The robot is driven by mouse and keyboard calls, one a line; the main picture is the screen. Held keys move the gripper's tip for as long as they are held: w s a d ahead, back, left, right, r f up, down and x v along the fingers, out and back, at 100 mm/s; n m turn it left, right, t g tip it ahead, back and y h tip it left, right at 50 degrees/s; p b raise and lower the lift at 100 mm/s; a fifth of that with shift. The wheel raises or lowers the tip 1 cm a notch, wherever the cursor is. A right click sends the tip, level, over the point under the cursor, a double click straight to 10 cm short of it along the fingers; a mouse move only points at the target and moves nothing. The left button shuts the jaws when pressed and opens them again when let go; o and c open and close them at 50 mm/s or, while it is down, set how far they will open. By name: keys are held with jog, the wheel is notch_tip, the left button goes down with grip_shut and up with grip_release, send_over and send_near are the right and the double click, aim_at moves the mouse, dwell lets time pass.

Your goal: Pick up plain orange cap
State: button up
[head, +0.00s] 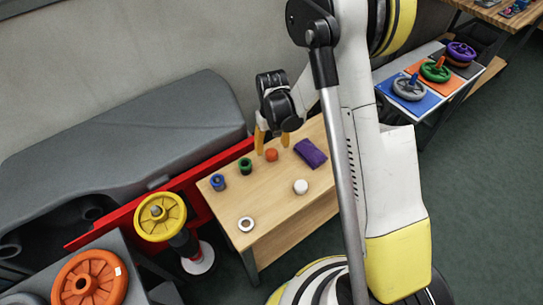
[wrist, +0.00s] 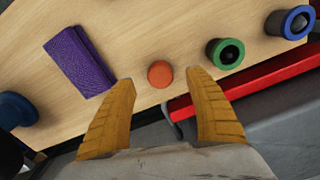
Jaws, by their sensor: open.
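The plain orange cap (head: 271,155) is a small round disc lying on the wooden table. In the wrist view the orange cap (wrist: 160,74) lies beyond the gap between my two yellow-orange fingers, slightly ahead of their tips. My gripper (head: 272,145) hangs above the table by the cap, fingers pointing down. In the wrist view my gripper (wrist: 160,80) is open, with its fingers spread wide and nothing between them. The cap's top is fully visible and nothing covers it.
On the wooden table (head: 270,212) a green cap (head: 245,166) and a blue cap (head: 218,182) stand left of the orange cap. A folded purple cloth (head: 310,153) lies to its right. A white round piece (head: 301,187) and a white ring (head: 246,224) are nearer. A red rail (head: 190,182) runs behind the table.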

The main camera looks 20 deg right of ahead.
aim_at(272, 153)
notch_tip(272, 153, down, 6)
jog(key=b, duration=0.2)
jog(key=shift+w+r+b, duration=0.15)
jog(key=shift+r+b, duration=0.1)
jog(key=shift+b, duration=0.05)
jog(key=shift+r, duration=0.1)
jog(key=shift+c, duration=0.5)
jog(key=c, duration=0.9)
